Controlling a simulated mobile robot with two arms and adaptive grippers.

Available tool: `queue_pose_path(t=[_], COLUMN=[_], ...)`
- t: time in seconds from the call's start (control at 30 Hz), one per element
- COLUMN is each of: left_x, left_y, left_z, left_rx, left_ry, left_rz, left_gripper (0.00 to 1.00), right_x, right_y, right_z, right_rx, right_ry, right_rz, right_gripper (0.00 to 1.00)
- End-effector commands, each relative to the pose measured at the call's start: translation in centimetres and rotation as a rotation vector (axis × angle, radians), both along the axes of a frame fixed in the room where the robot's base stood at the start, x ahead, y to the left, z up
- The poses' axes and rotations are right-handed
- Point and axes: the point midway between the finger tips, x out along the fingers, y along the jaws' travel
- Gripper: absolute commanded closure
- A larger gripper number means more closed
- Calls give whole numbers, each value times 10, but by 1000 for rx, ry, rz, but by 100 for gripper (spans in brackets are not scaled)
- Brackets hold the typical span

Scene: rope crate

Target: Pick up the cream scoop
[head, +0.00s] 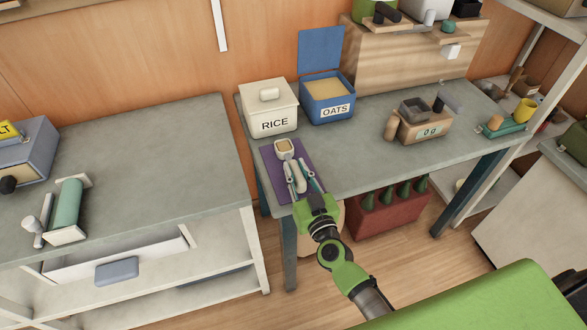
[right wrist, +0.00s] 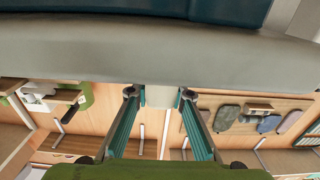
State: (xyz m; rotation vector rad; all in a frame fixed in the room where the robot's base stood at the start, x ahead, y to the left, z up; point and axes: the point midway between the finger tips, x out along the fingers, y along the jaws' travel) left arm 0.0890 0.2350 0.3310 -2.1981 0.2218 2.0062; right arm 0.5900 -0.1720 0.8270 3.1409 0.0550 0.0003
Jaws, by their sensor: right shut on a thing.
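The cream scoop (head: 284,148) is over the purple mat (head: 272,165) at the left end of the right table, in front of the rice box. Its bowl points away from me and looks tan inside. My right gripper (head: 299,177) is shut on the scoop's handle, with one finger on each side. In the right wrist view a pale part of the scoop (right wrist: 160,95) shows between the fingertips (right wrist: 160,102). I cannot tell whether the scoop touches the mat. My left gripper is not in view.
Behind stand the lidded cream RICE box (head: 268,106) and the blue OATS box (head: 327,103), its lid up. A scale (head: 425,130) stands to the right, with a grey tray on top. The tabletop between mat and scale is clear. A red crate (head: 390,212) sits below.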

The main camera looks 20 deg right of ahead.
Motion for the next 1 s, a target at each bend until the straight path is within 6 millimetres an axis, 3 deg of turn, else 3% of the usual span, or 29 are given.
queue_pose_path(t=[0.27, 0.5, 0.77, 1.0], left_x=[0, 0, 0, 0], left_y=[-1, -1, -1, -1], left_z=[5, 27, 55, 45], left_rx=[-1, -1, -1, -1], left_ry=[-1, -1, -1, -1], left_rz=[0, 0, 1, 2], left_gripper=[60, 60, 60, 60], right_x=[0, -2, -42, -86], right_y=[0, -1, -33, -68], right_z=[7, 40, 98, 114], right_rx=[2, 3, 0, -4], right_ry=[-1, 0, 1, 2], right_rz=[0, -2, -3, 0], right_gripper=[100, 100, 100, 100])
